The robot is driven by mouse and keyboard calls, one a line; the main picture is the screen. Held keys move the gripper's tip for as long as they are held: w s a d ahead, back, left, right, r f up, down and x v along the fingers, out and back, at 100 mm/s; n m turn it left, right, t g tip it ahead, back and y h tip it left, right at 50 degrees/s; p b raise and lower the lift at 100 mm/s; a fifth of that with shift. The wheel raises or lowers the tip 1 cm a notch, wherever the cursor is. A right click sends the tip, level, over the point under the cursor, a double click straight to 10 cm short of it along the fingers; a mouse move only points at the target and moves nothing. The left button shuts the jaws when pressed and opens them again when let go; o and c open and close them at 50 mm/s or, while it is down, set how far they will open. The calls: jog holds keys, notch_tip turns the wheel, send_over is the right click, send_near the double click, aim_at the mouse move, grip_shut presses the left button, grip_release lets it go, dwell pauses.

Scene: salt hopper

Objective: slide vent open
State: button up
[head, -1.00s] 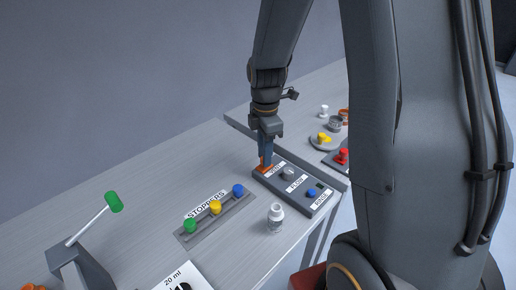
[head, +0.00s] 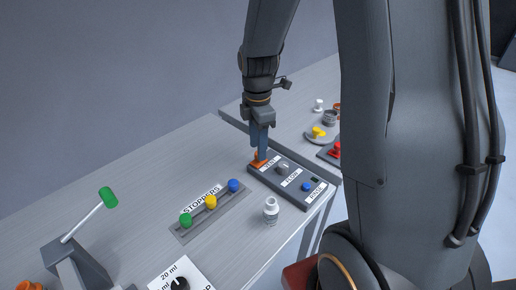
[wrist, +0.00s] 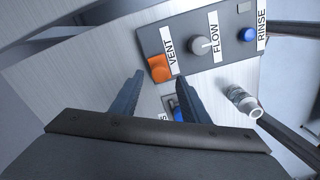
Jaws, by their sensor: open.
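The orange vent slider (head: 258,161) sits at the left end of a dark grey control panel (head: 301,198), beside the label VENT. In the wrist view the orange block (wrist: 160,68) lies just past my fingertips, roughly between them. My gripper (head: 262,154) points down over the vent end of the panel. In the wrist view my gripper (wrist: 158,84) has its two fingers apart with nothing between them. Whether a finger touches the block cannot be told.
The panel also carries a grey FLOW knob (wrist: 201,46) and a blue RINSE button (wrist: 247,35). A stopper rack (head: 226,206) with green, yellow and blue stoppers lies left. A green-tipped lever (head: 109,197) stands farther left.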

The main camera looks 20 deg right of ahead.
notch_tip(320, 180, up, 6)
jog(key=shift+r+b, duration=0.15)
jog(key=shift+b, duration=0.35)
jog(key=s+a+f+m, duration=0.2)
jog(key=s+m, duration=0.4)
jog(key=m, duration=0.3)
jog(key=s+a+f+m+t, duration=0.1)
jog(key=s+a+f+m, duration=0.1)
jog(key=s+m, duration=0.4)
jog(key=shift+s+f+m, duration=0.2)
jog(key=shift+s+m, duration=0.1)
jog(key=shift+m, duration=1.1)
dwell(2.1)
